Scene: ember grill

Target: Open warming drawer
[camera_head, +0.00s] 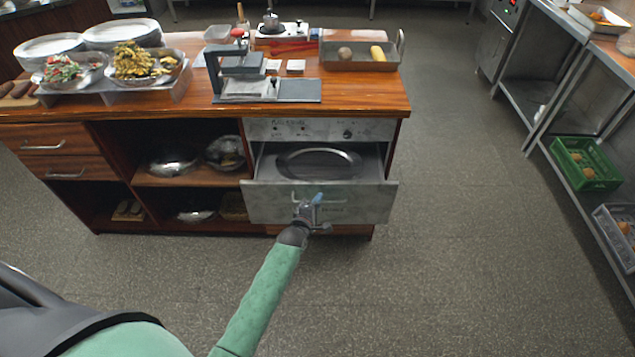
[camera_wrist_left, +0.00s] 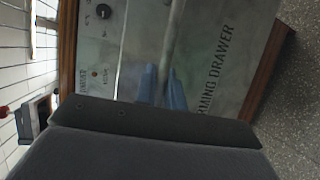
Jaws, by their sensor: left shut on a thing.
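The warming drawer (camera_head: 262,203) is a grey metal drawer under the right end of the wooden counter. In the head view it is pulled out, and a round metal plate or pan (camera_head: 318,162) shows inside it. My left gripper (camera_head: 312,203) is at the drawer's front, shut on its bar handle (camera_head: 338,201). In the left wrist view the blue fingertips (camera_wrist_left: 163,88) lie on either side of the metal handle bar (camera_wrist_left: 173,35), beside the lettering on the drawer front (camera_wrist_left: 225,50). My right gripper is not in view.
A control panel with a knob (camera_head: 347,133) is above the drawer. The counter top (camera_head: 360,95) holds a press (camera_head: 250,75), a tray (camera_head: 345,60) and food bowls (camera_head: 145,66). Open floor lies right of the counter. Metal shelving with a green crate (camera_head: 588,165) stands far right.

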